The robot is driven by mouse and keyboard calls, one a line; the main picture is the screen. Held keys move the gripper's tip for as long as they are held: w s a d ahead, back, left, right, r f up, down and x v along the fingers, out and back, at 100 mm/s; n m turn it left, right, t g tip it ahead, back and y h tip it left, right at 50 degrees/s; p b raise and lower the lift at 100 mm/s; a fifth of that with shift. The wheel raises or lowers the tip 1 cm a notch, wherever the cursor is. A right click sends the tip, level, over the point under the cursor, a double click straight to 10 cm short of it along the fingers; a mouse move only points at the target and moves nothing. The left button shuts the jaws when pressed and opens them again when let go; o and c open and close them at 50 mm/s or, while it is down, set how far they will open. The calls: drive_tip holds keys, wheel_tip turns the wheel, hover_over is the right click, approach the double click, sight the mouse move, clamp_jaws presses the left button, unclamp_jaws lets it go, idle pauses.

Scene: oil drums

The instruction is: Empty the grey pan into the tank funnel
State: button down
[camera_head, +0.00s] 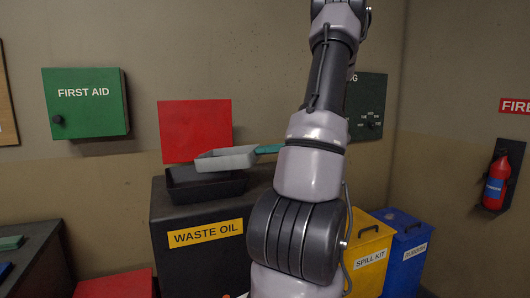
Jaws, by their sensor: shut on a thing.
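The grey pan (226,158) is above the black funnel tray (205,188) on top of the dark waste oil tank (200,262). The pan looks close to level, its right end slightly higher. I cannot tell what is in it, or whether its underside touches the funnel rim. Its teal handle (268,149) runs right and passes behind my arm. My gripper is hidden behind my own arm links, so its fingers do not show.
A red panel (195,130) stands upright behind the funnel. A yellow spill kit bin (370,252) and a blue bin (404,252) stand to the right. A dark bench (30,262) and a red box (115,284) are at lower left. A green first aid box (84,103) hangs on the wall.

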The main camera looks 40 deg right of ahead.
drive_tip(key=shift+w+a+r+g+h, duration=0.25)
drive_tip(key=shift+r+g+h, duration=0.2)
drive_tip(key=shift+r, duration=0.6)
drive_tip(key=shift+w+a+r+g+h, duration=0.25)
drive_tip(key=shift+r+g+h, duration=0.2)
drive_tip(key=shift+r, duration=0.55)
drive_tip(key=shift+w+a+r+g+h, duration=0.25)
drive_tip(key=shift+r+g+h, duration=0.2)
drive_tip(key=shift+r, duration=0.6)
drive_tip(key=w+a+r+g+h, duration=0.8)
drive_tip(key=w+a+r, duration=0.4)
drive_tip(key=w+a, duration=0.2)
drive_tip(key=shift+w+r+g, duration=0.25)
drive_tip(key=shift+w+g, duration=0.5)
drive_tip(key=shift+w, duration=0.05)
idle(4.4)
